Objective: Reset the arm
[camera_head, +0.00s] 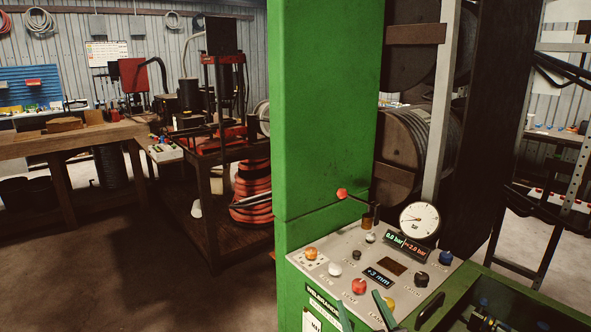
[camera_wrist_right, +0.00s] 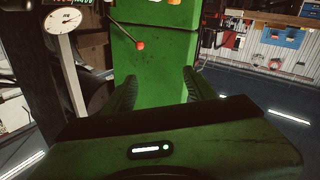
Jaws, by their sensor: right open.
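My right gripper (camera_head: 359,297) is at the lower edge of the head view, in front of the sloped control panel (camera_head: 318,268). In the right wrist view the open fingers (camera_wrist_right: 161,74) point at the green machine cabinet (camera_wrist_right: 155,75). A lever with a red knob (camera_head: 342,193) sticks out at the back of the panel, beyond the gripper. The knob also shows in the wrist view (camera_wrist_right: 140,45), ahead of the fingers and apart from them. My left gripper is not in view.
The panel carries a round gauge (camera_head: 419,222), a pressure display (camera_head: 408,245), and several coloured knobs and buttons. The tall green column (camera_head: 322,110) stands behind it. A wooden workbench (camera_head: 70,145) is at far left, with open floor (camera_head: 110,260) before it.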

